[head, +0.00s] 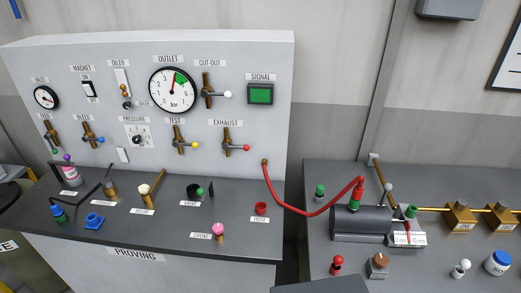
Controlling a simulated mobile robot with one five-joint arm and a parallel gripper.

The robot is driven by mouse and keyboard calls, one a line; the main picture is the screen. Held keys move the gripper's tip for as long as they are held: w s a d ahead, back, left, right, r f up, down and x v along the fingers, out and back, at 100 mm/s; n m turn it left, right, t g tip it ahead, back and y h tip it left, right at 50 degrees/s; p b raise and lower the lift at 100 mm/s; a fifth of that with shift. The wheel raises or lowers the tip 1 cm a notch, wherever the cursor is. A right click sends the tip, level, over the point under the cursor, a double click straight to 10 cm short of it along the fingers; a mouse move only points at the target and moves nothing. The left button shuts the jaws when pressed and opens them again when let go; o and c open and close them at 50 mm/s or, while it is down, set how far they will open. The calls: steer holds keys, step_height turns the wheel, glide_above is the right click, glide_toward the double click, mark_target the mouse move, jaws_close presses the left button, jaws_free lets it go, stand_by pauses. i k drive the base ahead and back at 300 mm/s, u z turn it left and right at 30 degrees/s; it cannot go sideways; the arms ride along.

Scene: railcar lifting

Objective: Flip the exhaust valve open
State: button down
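The exhaust valve (227,140) is a brass fitting at the lower right of the grey panel, under the EXHAUST label. Its lever ends in a red knob (247,147) and points right, slightly down, across the upright brass body. Nothing touches the lever. My gripper is not in view.
The test valve (178,139), with a yellow knob, is left of the exhaust valve; the cut-out valve (207,90), with a white knob, is above. The outlet gauge (173,90) and green signal light (260,94) are above. A red hose (290,207) runs from the panel to a grey cylinder (360,219). Small parts stand on the ledge below.

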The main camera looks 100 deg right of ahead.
mark_target(226, 145)
steer(key=z, duration=3.1)
